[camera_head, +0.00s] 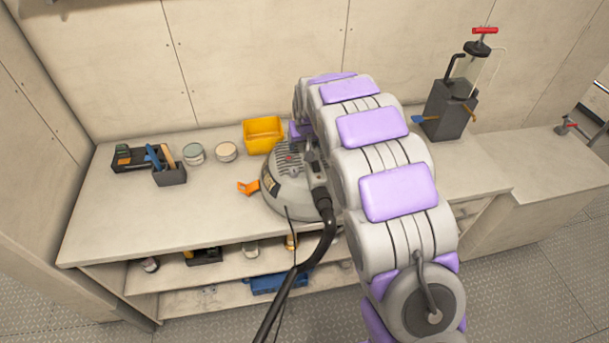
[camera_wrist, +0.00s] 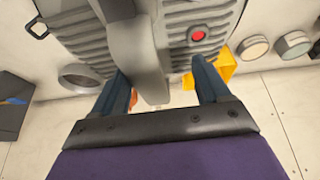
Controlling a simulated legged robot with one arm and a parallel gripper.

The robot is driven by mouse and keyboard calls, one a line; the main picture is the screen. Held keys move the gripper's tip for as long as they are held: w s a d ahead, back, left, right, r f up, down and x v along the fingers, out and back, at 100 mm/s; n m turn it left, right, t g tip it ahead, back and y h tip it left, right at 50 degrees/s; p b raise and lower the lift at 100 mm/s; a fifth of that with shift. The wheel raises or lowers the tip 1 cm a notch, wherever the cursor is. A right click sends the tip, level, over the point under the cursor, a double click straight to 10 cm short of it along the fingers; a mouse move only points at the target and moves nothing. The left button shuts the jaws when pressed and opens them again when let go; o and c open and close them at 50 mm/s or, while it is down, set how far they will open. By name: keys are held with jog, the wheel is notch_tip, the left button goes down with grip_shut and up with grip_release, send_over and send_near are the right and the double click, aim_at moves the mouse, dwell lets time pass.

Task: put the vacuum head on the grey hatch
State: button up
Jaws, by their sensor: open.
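The vacuum head (camera_head: 287,190) is a rounded grey unit with vents and a red button, standing on the pale worktop, partly hidden by my arm. A black hose runs from it toward the front. In the wrist view the vacuum head (camera_wrist: 190,35) fills the top middle. My gripper (camera_wrist: 160,70) is open, with its two blue-grey fingers on either side of the vacuum head's grey handle; contact cannot be told. In the head view my gripper is hidden behind the arm. I cannot make out a grey hatch in either view.
On the worktop (camera_head: 130,215) stand a yellow bin (camera_head: 263,135), two cans (camera_head: 193,153), a tool caddy (camera_head: 170,175) and an orange item (camera_head: 248,187). A dark pump with a red handle (camera_head: 450,105) stands at right. Shelves below hold a blue case (camera_head: 270,283). The left front worktop is clear.

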aim_at(316, 145)
jog(key=d+f, duration=0.2)
jog(key=d, duration=0.1)
jog(key=shift+w+d+f, duration=0.1)
jog(key=shift+w, duration=0.1)
jog(key=shift+c, duration=0.6)
jog(key=shift+d, duration=0.1)
jog(key=shift+c, duration=0.6)
jog(key=shift+s+r, duration=0.15)
jog(key=shift+r, duration=0.15)
jog(key=shift+c, duration=0.8)
jog(key=shift+a, duration=0.85)
jog(key=c, duration=0.3)
jog(key=shift+a, duration=0.3)
jog(key=c, duration=0.3)
jog(key=shift+d, duration=0.3)
jog(key=c, duration=0.3)
jog(key=shift+d, duration=0.3)
grip_shut()
jog(key=shift+a, duration=0.15)
